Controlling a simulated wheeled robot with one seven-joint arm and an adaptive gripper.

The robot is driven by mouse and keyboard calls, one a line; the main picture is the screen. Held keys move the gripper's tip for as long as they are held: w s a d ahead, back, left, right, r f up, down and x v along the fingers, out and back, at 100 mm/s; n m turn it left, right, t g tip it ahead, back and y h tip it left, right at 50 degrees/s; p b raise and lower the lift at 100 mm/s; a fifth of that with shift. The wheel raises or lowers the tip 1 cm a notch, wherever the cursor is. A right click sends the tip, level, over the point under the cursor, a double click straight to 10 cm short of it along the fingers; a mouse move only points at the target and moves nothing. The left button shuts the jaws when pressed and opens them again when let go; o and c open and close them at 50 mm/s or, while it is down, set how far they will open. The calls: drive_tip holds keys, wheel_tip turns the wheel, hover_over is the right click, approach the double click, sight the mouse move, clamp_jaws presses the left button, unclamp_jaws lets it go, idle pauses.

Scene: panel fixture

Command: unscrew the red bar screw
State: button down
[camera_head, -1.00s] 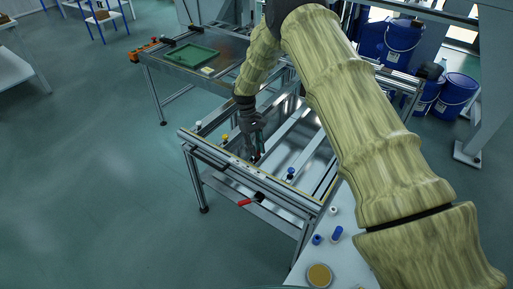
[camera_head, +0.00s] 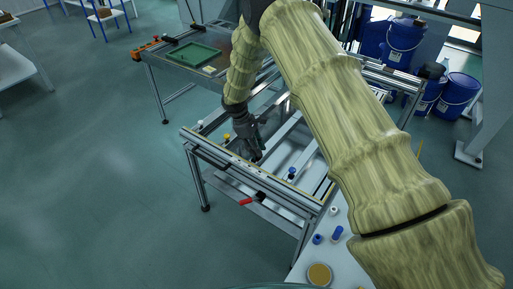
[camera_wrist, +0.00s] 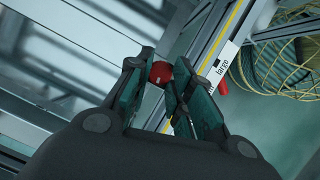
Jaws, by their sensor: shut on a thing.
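The red bar screw (camera_wrist: 161,73) shows in the wrist view as a round red head between the fingertips of my gripper (camera_wrist: 158,80). The fingers are shut on it, one on each side. In the head view my gripper (camera_head: 254,152) points down at the near rail of the panel fixture (camera_head: 222,160). The screw itself is hidden there by my gripper.
A red-handled clamp (camera_head: 247,201) sits at the fixture's front. A blue knob (camera_head: 292,171) and a yellow knob (camera_head: 227,137) stand on the frame. A label reading "large" (camera_wrist: 222,62) lies beside the rail. A green tray (camera_head: 192,55) rests on the table behind.

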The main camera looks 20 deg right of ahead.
idle(0.5)
drive_tip(key=c, duration=1.2)
unclamp_jaws()
drive_tip(key=shift+c, duration=0.2)
drive_tip(key=shift+r, duration=0.1)
drive_tip(key=v, duration=1.1)
drive_tip(key=shift+a+r, duration=0.15)
drive_tip(key=shift+r, duration=0.25)
drive_tip(key=shift+w, duration=0.1)
